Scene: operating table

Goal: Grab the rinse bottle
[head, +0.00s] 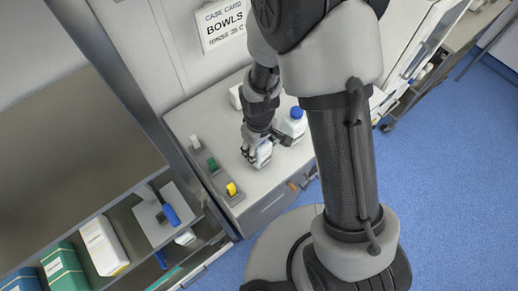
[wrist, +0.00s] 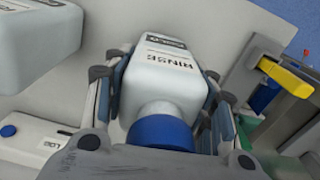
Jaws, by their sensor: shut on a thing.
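The rinse bottle (wrist: 165,95) is white with a blue cap and a label reading RINSE. In the wrist view it sits between the two fingers of my gripper (wrist: 160,80), which touch its sides. In the head view my gripper (head: 256,150) is shut on this bottle (head: 264,154) at the counter top. The fingers and wrist hide part of it. From these views I cannot tell whether its base touches the counter.
A second white bottle with a blue cap (head: 293,122) stands close beside my gripper. Yellow (head: 232,189) and green (head: 212,164) items sit in a rack along the counter's left edge. A shelf unit (head: 75,135) stands at left. A box marked LOG (wrist: 40,140) shows in the wrist view.

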